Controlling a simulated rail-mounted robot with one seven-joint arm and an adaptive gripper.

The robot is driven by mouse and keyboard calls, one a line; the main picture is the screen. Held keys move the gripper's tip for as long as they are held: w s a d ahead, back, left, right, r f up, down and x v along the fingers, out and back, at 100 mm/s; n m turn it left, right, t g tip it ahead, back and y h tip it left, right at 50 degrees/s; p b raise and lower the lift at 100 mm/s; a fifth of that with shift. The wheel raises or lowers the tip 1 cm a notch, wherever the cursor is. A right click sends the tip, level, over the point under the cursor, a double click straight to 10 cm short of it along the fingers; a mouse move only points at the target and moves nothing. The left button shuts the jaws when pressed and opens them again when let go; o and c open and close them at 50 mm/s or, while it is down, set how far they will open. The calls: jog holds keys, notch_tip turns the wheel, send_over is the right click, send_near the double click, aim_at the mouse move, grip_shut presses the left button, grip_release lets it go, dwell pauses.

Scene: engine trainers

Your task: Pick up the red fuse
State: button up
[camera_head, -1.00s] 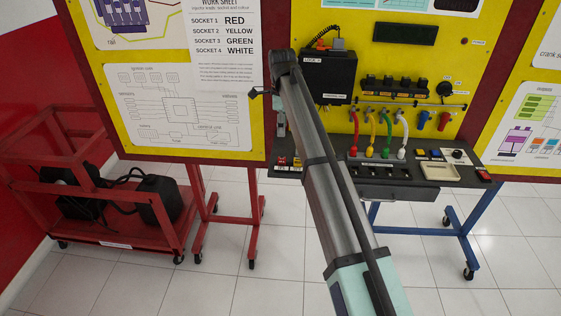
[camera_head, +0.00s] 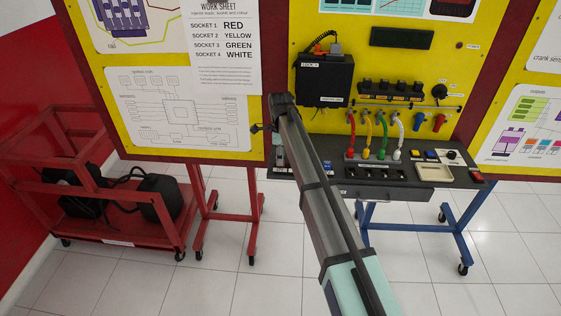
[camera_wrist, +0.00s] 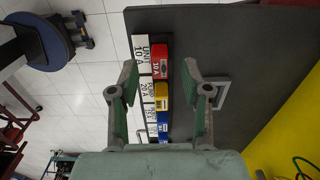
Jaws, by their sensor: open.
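The red fuse (camera_wrist: 160,62), marked 10 A, lies on the dark table in the wrist view, beside a white label strip. My gripper (camera_wrist: 160,75) is open and empty. Its two fingers stand on either side of the red fuse's column, with the red fuse between and slightly beyond the fingertips. The height gap between fingertips and fuse is hard to judge. In the head view my arm's end is over the left part of the table, and I cannot make out the red fuse there.
A yellow fuse (camera_wrist: 161,95) and a blue fuse (camera_wrist: 161,130) sit in line near the red one. A grey square frame (camera_wrist: 222,93) lies to the right. The yellow panel (camera_head: 385,75) stands behind the table; the table edge runs left of the fuses.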

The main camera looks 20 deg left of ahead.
jog(key=shift+f, duration=0.85)
jog(key=c, duration=0.9)
jog(key=shift+o, duration=0.2)
jog(key=shift+r, duration=0.15)
